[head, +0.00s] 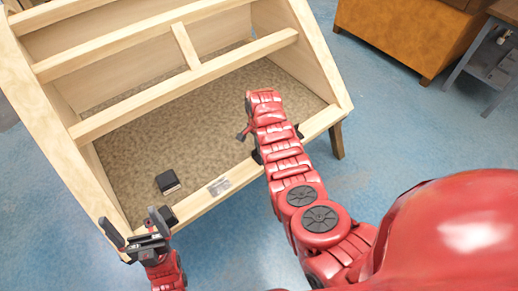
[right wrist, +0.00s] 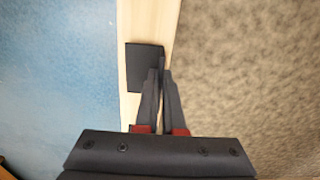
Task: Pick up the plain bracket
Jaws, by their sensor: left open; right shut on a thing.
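A plain dark bracket (right wrist: 143,66) shows in the right wrist view as a flat, unmarked plate over the pale wooden rail. My right gripper (right wrist: 163,70) is shut on its right edge. Whether the bracket touches the rail or is just above it I cannot tell. In the head view my right arm reaches over the front rail and hides this gripper's fingers and the bracket. My left gripper (head: 136,238) is open and empty at the left front corner of the wooden frame, beside a small dark piece (head: 169,215) on the front rail.
The wooden frame (head: 165,93) has cross rails and a speckled brown floor panel (head: 215,120). A small black block (head: 167,181) lies on the panel. A greyish clear patch (head: 218,186) sits on the front rail. An orange-brown cabinet (head: 400,30) and grey table (head: 480,65) stand at the back right. Blue floor is free.

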